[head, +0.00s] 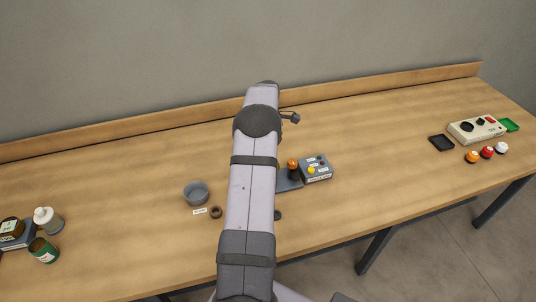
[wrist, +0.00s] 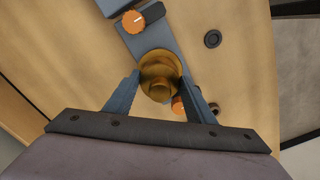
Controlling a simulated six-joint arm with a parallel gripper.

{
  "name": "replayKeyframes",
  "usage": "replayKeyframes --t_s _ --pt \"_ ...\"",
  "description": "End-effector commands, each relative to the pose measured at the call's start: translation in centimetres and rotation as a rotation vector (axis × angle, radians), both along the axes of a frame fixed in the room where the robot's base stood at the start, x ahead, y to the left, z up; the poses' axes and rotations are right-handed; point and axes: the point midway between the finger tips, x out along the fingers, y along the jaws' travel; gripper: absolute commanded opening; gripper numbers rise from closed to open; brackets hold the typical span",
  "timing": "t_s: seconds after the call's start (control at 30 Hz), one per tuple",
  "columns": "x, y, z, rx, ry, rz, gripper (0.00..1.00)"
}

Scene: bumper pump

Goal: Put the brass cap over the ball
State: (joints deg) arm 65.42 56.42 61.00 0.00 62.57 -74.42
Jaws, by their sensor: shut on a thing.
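The brass cap (wrist: 158,68) shows in the wrist view, round and golden, between the two grey fingers of my gripper (wrist: 160,78). The fingers are shut on it from both sides. It overlaps the end of a grey plate (wrist: 150,36) in the picture; I cannot tell whether it touches the plate. The ball is not visible; I cannot tell whether it is under the cap. In the head view my arm hides the gripper, the cap and part of the grey plate (head: 291,181).
An orange knob (wrist: 138,20) stands on the plate, beside a grey control box (head: 316,173). A dark disc (wrist: 212,39) lies nearby. A grey bowl (head: 196,193) and brown ring (head: 216,212) are left of my arm. Bottles (head: 47,220) stand far left, a beige panel (head: 475,130) far right.

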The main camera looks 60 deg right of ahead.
Motion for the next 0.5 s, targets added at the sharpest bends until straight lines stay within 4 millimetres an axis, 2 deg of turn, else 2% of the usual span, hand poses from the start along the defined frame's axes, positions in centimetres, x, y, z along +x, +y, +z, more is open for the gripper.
replayKeyframes --t_s 0.5 --pt "0.0 0.0 -1.2 -0.001 0.0 0.0 0.17"
